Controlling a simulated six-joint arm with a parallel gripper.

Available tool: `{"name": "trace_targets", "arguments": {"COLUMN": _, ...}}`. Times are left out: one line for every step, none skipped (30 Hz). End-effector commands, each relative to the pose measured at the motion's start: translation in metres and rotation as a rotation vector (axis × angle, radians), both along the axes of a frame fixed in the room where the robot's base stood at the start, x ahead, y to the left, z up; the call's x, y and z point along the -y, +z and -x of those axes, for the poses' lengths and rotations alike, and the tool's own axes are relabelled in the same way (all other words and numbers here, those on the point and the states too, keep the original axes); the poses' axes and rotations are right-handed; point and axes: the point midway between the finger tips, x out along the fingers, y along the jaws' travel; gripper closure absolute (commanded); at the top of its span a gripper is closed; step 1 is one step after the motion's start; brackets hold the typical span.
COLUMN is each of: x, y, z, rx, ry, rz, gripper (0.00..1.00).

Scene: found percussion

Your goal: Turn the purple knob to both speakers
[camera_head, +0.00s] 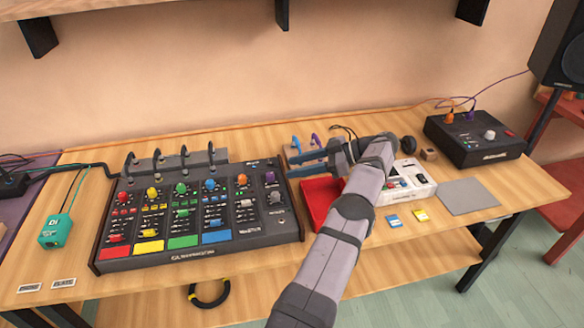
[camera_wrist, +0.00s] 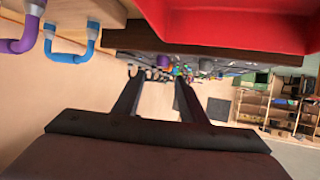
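The purple knob (camera_head: 269,177) is at the top of the rightmost column of the black mixer (camera_head: 275,236). Its pointer is too small to read. My gripper (camera_head: 293,163) is to the right of the mixer, above the table, with its fingers pointing left toward the knob's side. The fingers are apart from the knob and hold nothing. In the wrist view my gripper (camera_wrist: 158,76) has its two fingers spread, with small, distant mixer knobs beyond them. A black speaker (camera_head: 560,55) stands at the upper right; a second speaker is not seen.
Blue and purple hooked cables (camera_wrist: 75,45) are close to the gripper. A red tray (camera_head: 316,200) lies under my arm. A black box (camera_head: 475,148) with plugs stands at the right. Tall cable plugs line the mixer's back edge. A shelf (camera_head: 150,8) hangs above.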

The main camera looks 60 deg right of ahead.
Motion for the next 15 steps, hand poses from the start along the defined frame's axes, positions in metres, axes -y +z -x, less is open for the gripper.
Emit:
{"name": "trace_targets", "arguments": {"x": 0.003, "y": 0.004, "z": -0.005, "rx": 0.011, "ry": -0.012, "rz": 0.009, "gripper": 0.62}}
{"name": "trace_targets", "arguments": {"x": 0.006, "y": 0.007, "z": -0.009, "rx": 0.019, "ry": -0.024, "rz": 0.016, "gripper": 0.62}}
{"name": "trace_targets", "arguments": {"x": 0.011, "y": 0.012, "z": -0.015, "rx": 0.035, "ry": -0.045, "rz": 0.028, "gripper": 0.62}}
{"name": "trace_targets", "arguments": {"x": 0.016, "y": 0.017, "z": -0.021, "rx": 0.051, "ry": -0.065, "rz": 0.039, "gripper": 0.62}}
{"name": "trace_targets", "arguments": {"x": 0.022, "y": 0.023, "z": -0.028, "rx": 0.069, "ry": -0.09, "rz": 0.05, "gripper": 0.62}}
{"name": "trace_targets", "arguments": {"x": 0.032, "y": 0.032, "z": -0.039, "rx": 0.095, "ry": -0.13, "rz": 0.069, "gripper": 0.62}}
{"name": "trace_targets", "arguments": {"x": 0.04, "y": 0.04, "z": -0.047, "rx": 0.118, "ry": -0.165, "rz": 0.083, "gripper": 0.62}}
{"name": "trace_targets", "arguments": {"x": 0.049, "y": 0.049, "z": -0.056, "rx": 0.142, "ry": -0.203, "rz": 0.098, "gripper": 0.62}}
{"name": "trace_targets", "arguments": {"x": 0.062, "y": 0.062, "z": -0.067, "rx": 0.177, "ry": -0.262, "rz": 0.116, "gripper": 0.62}}
{"name": "trace_targets", "arguments": {"x": 0.073, "y": 0.073, "z": -0.076, "rx": 0.204, "ry": -0.309, "rz": 0.13, "gripper": 0.62}}
{"name": "trace_targets", "arguments": {"x": 0.085, "y": 0.084, "z": -0.084, "rx": 0.23, "ry": -0.36, "rz": 0.143, "gripper": 0.62}}
{"name": "trace_targets", "arguments": {"x": 0.1, "y": 0.099, "z": -0.094, "rx": 0.265, "ry": -0.433, "rz": 0.154, "gripper": 0.62}}
{"name": "trace_targets", "arguments": {"x": 0.113, "y": 0.11, "z": -0.1, "rx": 0.289, "ry": -0.489, "rz": 0.161, "gripper": 0.62}}
{"name": "trace_targets", "arguments": {"x": 0.125, "y": 0.121, "z": -0.105, "rx": 0.311, "ry": -0.548, "rz": 0.167, "gripper": 0.62}}
{"name": "trace_targets", "arguments": {"x": 0.141, "y": 0.135, "z": -0.11, "rx": 0.337, "ry": -0.627, "rz": 0.17, "gripper": 0.62}}
